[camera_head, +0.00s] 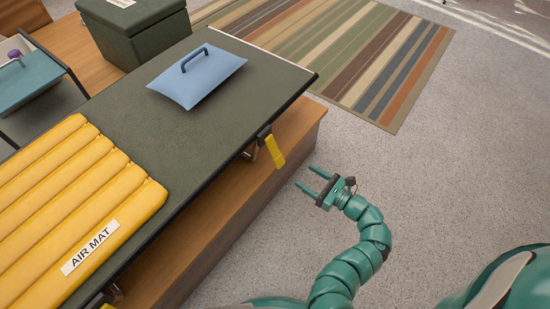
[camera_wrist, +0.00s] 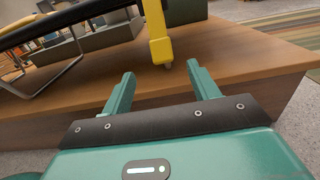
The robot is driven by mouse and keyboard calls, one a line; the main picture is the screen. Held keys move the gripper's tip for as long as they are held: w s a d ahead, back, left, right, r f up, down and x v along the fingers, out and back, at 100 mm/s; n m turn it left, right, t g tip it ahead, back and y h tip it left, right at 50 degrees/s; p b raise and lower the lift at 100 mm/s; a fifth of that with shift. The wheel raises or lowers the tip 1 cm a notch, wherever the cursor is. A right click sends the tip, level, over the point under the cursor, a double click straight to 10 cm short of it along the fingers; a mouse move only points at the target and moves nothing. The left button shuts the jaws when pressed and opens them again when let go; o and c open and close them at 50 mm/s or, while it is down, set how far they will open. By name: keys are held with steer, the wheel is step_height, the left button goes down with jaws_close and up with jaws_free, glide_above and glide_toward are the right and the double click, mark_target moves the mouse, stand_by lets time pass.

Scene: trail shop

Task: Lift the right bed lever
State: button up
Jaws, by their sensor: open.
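The bed (camera_head: 165,115) is a dark green top with a black edge, standing on a wooden platform. A yellow lever (camera_head: 274,151) hangs down from its near edge, at the right part of the bed. The two green fingers show in the wrist view (camera_wrist: 160,85), apart from the lever. Another yellow bit (camera_head: 108,306) shows at the bottom left, mostly cut off.
A yellow air mat (camera_head: 75,215) and a blue cushion with a handle (camera_head: 197,76) lie on the bed. The wooden platform (camera_head: 245,180) juts out beneath the bed. A striped rug (camera_head: 345,50) lies behind; the grey floor at right is clear.

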mark_target(280, 160)
steer(key=b+x, duration=0.2)
steer(key=x, duration=1.2)
steer(key=shift+b, duration=0.35)
jaws_close()
